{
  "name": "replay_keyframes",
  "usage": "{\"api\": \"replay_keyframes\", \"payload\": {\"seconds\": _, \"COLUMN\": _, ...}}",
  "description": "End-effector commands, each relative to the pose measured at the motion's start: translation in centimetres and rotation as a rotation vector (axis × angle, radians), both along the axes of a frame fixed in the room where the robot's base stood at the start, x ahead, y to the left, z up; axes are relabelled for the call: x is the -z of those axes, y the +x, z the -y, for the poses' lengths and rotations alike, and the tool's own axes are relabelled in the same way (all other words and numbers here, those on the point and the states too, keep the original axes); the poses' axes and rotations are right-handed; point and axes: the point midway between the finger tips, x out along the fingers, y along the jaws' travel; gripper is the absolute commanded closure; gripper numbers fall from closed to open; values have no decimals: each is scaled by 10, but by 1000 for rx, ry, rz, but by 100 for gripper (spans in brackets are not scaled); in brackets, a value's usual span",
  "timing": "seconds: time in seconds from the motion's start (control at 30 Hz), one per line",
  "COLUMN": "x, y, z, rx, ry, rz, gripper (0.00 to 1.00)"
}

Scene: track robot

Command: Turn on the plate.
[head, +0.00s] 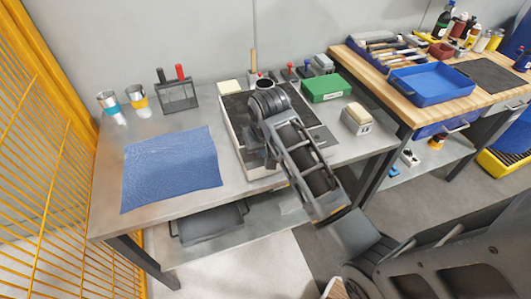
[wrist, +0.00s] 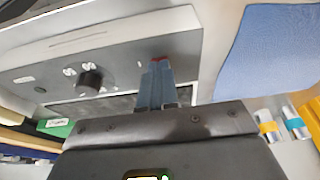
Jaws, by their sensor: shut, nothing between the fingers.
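The plate (head: 235,140) is a pale, boxy unit with a dark top on the metal bench, partly covered by my arm in the head view. Its pale front panel (wrist: 120,45) fills much of the wrist view, with a black round knob (wrist: 90,82) and small markings. My gripper (wrist: 157,68) is shut and empty, its fingertips at the panel to the right of the knob. A small red part (wrist: 159,59) shows right at the fingertips and is mostly hidden by them. I cannot tell whether they touch it. In the head view the fingertips are hard to make out.
A blue cloth (head: 170,168) lies left of the plate. Two cups (head: 138,98), a rack (head: 178,95), a green box (head: 326,88) and a small pale device (head: 357,118) stand around it. A wooden bench with a blue tray (head: 430,85) stands at right. Yellow fencing (head: 50,150) is at left.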

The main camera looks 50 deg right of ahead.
Motion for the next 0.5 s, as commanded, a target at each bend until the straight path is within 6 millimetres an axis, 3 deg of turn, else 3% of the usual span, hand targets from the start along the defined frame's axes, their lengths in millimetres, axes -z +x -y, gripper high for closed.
{"api": "replay_keyframes", "payload": {"seconds": 0.5, "x": -5, "y": 6, "z": 5, "rx": 2, "ry": 4, "rz": -3, "gripper": 100}}
